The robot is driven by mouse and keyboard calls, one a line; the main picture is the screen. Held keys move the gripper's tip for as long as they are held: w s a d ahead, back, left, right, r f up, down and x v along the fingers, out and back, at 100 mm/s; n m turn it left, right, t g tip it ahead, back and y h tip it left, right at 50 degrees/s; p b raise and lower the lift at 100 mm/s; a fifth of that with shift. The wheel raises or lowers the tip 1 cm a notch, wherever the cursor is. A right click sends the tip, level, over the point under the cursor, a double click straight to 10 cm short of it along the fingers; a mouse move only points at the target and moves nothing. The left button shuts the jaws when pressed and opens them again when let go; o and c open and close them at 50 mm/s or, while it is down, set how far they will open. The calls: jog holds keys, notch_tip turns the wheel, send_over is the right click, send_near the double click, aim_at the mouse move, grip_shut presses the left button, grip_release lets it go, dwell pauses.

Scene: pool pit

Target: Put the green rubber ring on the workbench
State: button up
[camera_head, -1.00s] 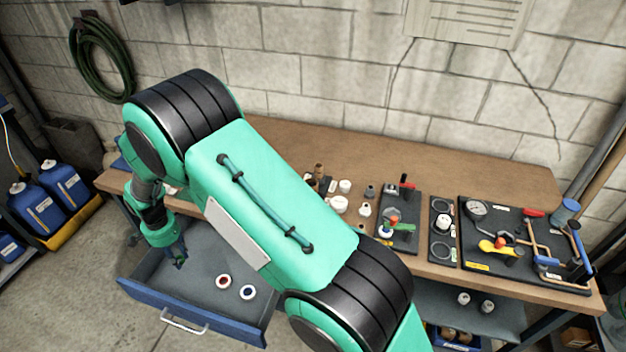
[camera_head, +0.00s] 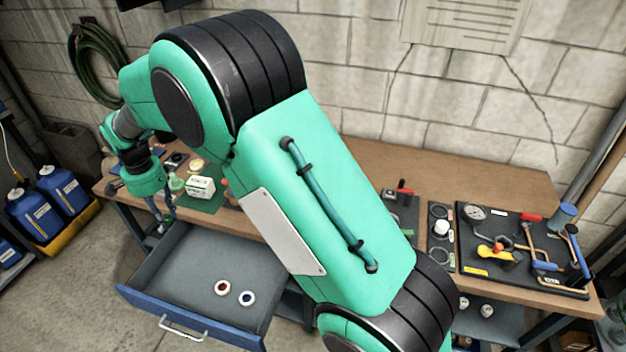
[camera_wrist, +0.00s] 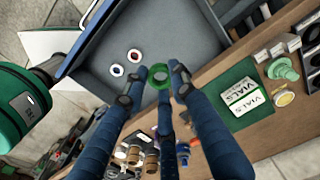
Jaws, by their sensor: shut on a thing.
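My gripper (camera_wrist: 157,78) is shut on a green rubber ring (camera_wrist: 158,86), which shows between the fingertips in the wrist view. In the head view my gripper (camera_head: 163,212) hangs near the front left edge of the workbench, and I cannot make out the ring there. The workbench (camera_head: 365,158) has a brown wooden top along the wall. Its drawer (camera_head: 190,275) is pulled open, and my gripper is at the drawer's left rear corner in the head view.
A red-centred ring (camera_head: 222,287) and a blue-centred ring (camera_head: 248,298) lie in the drawer. A green mat (camera_wrist: 235,90) with a vials box (camera_wrist: 240,94) lies on the bench. Fitting boards (camera_head: 500,235) fill the bench's right end. Bare wood shows along its back.

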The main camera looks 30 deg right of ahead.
jog(key=w+d+p, duration=0.3)
jog(key=w+d, duration=0.1)
jog(key=d, duration=1.1)
jog(key=w+d+p, duration=0.3)
jog(key=d, duration=1.3)
jog(key=s+d+p, duration=0.3)
jog(key=d, duration=1.2)
jog(key=s+d+p, duration=0.3)
jog(key=d, duration=1.1)
jog(key=shift+n, duration=0.3)
jog(key=f, duration=1.1)
jog(key=shift+w, duration=0.4)
jog(key=shift+w+d+f, duration=0.25)
jog(key=shift+w+d, duration=0.75)
jog(key=shift+w, duration=1.45)
jog(key=shift+w+d+f, duration=0.2)
jog(key=shift+w+d, duration=0.8)
jog(key=shift+w, duration=1.45)
jog(key=shift+w+d+f, duration=0.25)
jog(key=shift+w+d, duration=0.75)
jog(key=shift+w, duration=1.45)
